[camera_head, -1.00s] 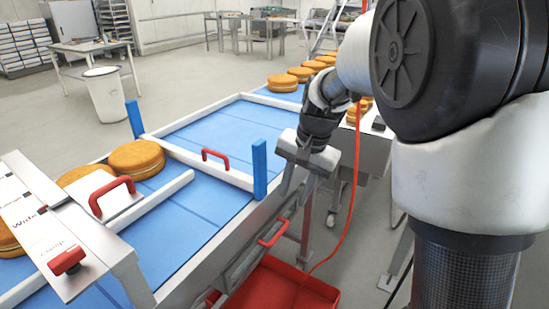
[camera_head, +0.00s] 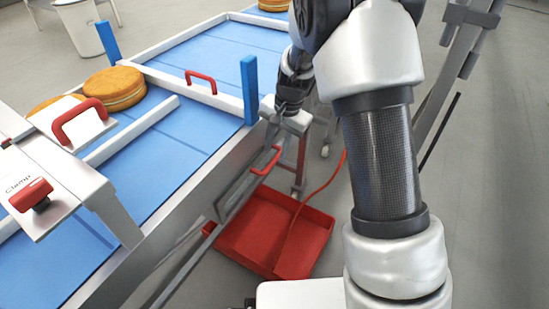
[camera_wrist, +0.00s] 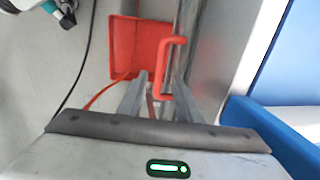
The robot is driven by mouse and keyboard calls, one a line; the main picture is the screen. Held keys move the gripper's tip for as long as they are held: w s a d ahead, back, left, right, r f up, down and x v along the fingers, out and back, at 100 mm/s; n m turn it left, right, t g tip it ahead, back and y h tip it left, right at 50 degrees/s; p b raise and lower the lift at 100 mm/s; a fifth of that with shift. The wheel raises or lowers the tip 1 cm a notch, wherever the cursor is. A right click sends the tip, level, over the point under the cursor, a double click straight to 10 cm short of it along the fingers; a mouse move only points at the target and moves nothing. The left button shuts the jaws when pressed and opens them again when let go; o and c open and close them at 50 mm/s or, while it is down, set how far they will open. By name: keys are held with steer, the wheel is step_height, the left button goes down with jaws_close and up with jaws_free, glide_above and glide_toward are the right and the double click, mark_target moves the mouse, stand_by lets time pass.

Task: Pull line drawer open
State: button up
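The line drawer's red handle (camera_head: 265,160) is on the side of the conveyor line, below the blue belt. In the wrist view the handle (camera_wrist: 176,62) stands out from a grey metal front, with its lower end seen between my fingers. My gripper (camera_head: 277,138) is just above the handle in the head view. In the wrist view my gripper (camera_wrist: 161,80) has its two fingers apart, and they are not closed on the handle. I cannot tell whether a finger touches it. The drawer's inside is not visible.
A red bin (camera_head: 270,232) lies on the floor below, with a red cable over it. The blue belt (camera_head: 150,145) carries round cakes (camera_head: 114,88). A red-handled gate (camera_head: 201,82), a blue post (camera_head: 250,90) and a clamp knob (camera_head: 31,194) stand above the belt.

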mark_target(273, 160)
steer(key=shift+w+a+f+b, duration=0.15)
steer(key=shift+a+f, duration=0.05)
steer(key=shift+f, duration=0.9)
steer(key=shift+w+a+f+b, duration=0.15)
steer(key=shift+f, duration=0.95)
steer(key=shift+c, duration=0.3)
jaws_close()
